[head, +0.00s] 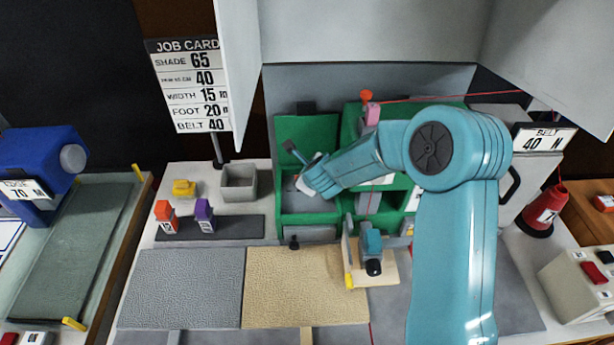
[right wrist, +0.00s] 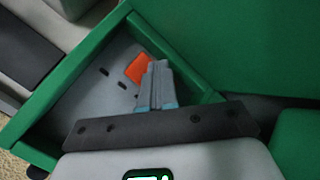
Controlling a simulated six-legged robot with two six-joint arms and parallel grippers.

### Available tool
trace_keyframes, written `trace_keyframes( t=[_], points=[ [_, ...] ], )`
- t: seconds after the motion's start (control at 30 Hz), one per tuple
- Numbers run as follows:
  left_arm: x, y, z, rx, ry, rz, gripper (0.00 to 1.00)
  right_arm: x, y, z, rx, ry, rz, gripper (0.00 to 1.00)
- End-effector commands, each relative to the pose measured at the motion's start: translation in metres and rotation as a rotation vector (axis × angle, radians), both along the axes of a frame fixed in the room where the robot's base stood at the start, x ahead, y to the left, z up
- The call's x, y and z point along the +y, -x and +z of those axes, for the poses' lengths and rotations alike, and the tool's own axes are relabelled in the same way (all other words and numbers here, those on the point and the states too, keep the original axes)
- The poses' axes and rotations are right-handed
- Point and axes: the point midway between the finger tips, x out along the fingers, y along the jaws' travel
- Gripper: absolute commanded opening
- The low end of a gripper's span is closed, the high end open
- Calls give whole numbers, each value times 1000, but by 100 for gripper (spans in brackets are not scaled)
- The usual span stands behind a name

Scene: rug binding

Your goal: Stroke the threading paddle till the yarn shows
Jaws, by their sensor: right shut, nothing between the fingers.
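A small orange piece (right wrist: 138,68), which may be the threading paddle, lies on the grey floor of a green-walled bay in the right wrist view. My right gripper (right wrist: 157,70) is shut and empty, with its fingertips right beside the orange piece; I cannot tell whether they touch. In the head view my right arm reaches into the green machine (head: 307,128), and the right gripper (head: 301,183) is over its left bay. The orange piece is hidden there. Red yarn (head: 450,97) runs from the upper right to an orange-topped guide (head: 366,97). My left gripper is not in view.
A grey bin (head: 239,182) and orange and purple blocks (head: 204,215) stand left of the machine. Grey and beige mats (head: 305,285) lie in front. A small stand with a teal block (head: 372,242) is below my arm. A red cone (head: 545,210) stands at right.

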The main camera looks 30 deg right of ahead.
Motion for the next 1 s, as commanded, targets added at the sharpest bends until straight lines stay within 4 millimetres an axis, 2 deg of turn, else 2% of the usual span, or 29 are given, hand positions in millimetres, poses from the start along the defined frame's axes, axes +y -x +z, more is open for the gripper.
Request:
trace_keyframes(
  t=[0.4, 0.77, 1.0],
  points=[
    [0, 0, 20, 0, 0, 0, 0, 0, 0, 22, 2, 0, 1, 0],
    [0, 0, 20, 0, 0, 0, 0, 0, 0, 22, 0, -1, 1, 0],
    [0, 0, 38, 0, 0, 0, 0, 0, 0, 42, 0, -1, -1, 0]
  ],
)
